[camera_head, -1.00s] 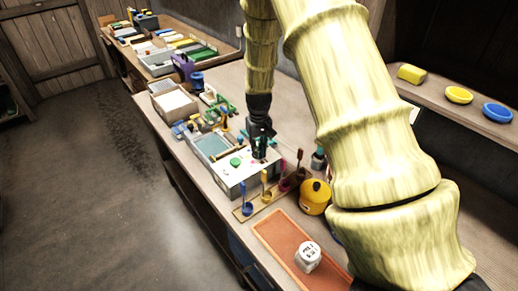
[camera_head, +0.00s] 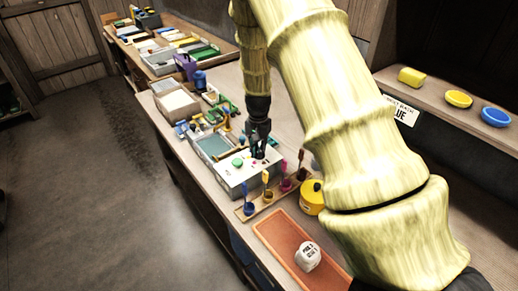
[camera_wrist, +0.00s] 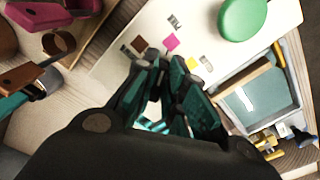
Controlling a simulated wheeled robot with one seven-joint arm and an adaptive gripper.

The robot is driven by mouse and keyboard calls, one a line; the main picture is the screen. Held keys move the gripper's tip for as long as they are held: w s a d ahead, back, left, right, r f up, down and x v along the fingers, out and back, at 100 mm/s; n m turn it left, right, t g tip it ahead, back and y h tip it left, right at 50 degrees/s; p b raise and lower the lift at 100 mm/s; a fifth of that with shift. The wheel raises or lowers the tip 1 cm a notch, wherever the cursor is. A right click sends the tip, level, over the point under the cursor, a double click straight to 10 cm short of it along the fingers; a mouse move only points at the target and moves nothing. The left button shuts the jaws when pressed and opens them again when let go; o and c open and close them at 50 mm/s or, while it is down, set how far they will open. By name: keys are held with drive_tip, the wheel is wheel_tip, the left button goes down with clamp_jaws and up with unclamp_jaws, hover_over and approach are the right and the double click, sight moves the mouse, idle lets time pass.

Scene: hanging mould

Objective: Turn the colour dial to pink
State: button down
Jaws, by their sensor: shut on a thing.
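A white box (camera_head: 236,178) stands on the workbench, with a green round button (camera_head: 238,162) on its top. In the wrist view, the box top (camera_wrist: 120,62) has a brown patch (camera_wrist: 137,44), a pink patch (camera_wrist: 170,42) and a yellow patch (camera_wrist: 191,62) near my fingertips. The green button also shows there (camera_wrist: 242,17). My gripper (camera_head: 259,154) points down onto the box top. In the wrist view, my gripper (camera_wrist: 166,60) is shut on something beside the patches. The colour dial is hidden by my fingers, so its pointing direction cannot be read.
Coloured brushes stand in cups on a wooden rack (camera_head: 262,206) before the box. A yellow pot (camera_head: 312,197) and an orange tray (camera_head: 285,246) with a white lettered die (camera_head: 307,256) are nearer. A shelf (camera_head: 440,92) holds yellow and blue pieces.

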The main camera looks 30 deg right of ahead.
drive_tip(key=shift+w+m, duration=0.1)
drive_tip(key=shift+m, duration=0.5)
drive_tip(key=c, duration=1.5)
unclamp_jaws()
wheel_tip(320, 180, up, 12)
drive_tip(key=shift+r, duration=0.1)
drive_tip(key=shift+d, duration=0.1)
